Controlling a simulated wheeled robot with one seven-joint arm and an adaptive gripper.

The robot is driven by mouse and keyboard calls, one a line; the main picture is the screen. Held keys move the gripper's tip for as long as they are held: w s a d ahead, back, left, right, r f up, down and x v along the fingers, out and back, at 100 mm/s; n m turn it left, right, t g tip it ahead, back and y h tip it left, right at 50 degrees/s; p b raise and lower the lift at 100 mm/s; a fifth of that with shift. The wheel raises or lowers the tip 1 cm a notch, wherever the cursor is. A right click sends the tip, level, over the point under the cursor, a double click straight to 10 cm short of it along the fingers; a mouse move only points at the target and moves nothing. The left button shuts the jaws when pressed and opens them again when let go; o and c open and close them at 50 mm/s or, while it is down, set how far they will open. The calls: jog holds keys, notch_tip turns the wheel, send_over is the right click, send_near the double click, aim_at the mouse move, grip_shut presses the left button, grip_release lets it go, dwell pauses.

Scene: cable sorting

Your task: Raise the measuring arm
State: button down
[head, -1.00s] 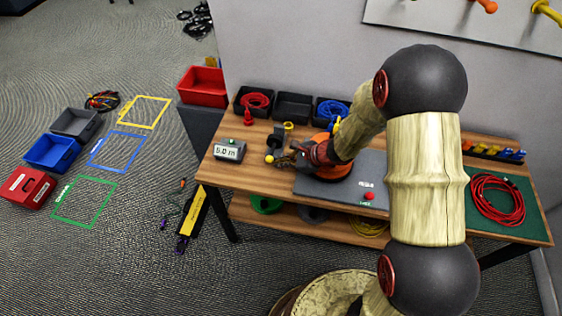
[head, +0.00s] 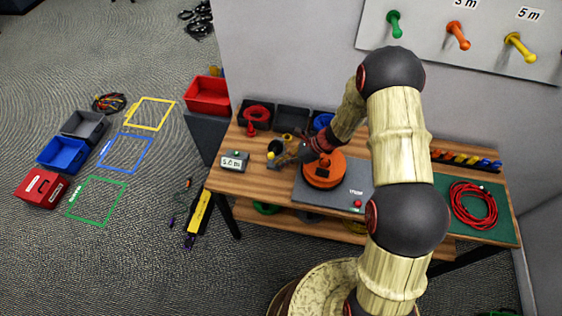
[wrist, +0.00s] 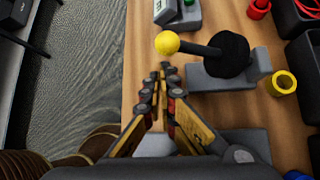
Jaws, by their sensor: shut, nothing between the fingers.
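The measuring arm (wrist: 200,48) is a short black rod with a yellow ball (wrist: 168,43) at its end. It runs sideways from a black round body (wrist: 228,54) on a grey bracket (wrist: 215,82). In the head view the yellow ball (head: 270,156) shows at the front of the small measuring unit, left of the orange reel (head: 323,169). My gripper (wrist: 160,76) is shut and empty, its tips just beside the yellow ball in the wrist view. The same gripper (head: 281,159) shows close to the ball in the head view. I cannot tell whether they touch.
A digital display (head: 234,161) stands left of the measuring unit. Black bins (head: 292,119) line the table's back. A yellow ring (wrist: 283,82) lies right of the bracket. A red cable coil (head: 473,205) lies on the green mat at the right.

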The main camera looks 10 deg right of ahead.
jog(key=shift+w+d+r+p, duration=0.1)
jog(key=shift+w+r+p, duration=0.2)
jog(key=shift+r, duration=0.2)
jog(key=shift+w+d+r+p, duration=0.1)
jog(key=shift+w+r+p, duration=0.15)
jog(key=shift+r+p, duration=0.25)
jog(key=shift+w+d+r+p, duration=0.1)
jog(key=shift+w+r+p, duration=0.15)
jog(key=shift+r, duration=0.3)
jog(key=shift+d+r, duration=0.1)
jog(key=shift+r, duration=0.05)
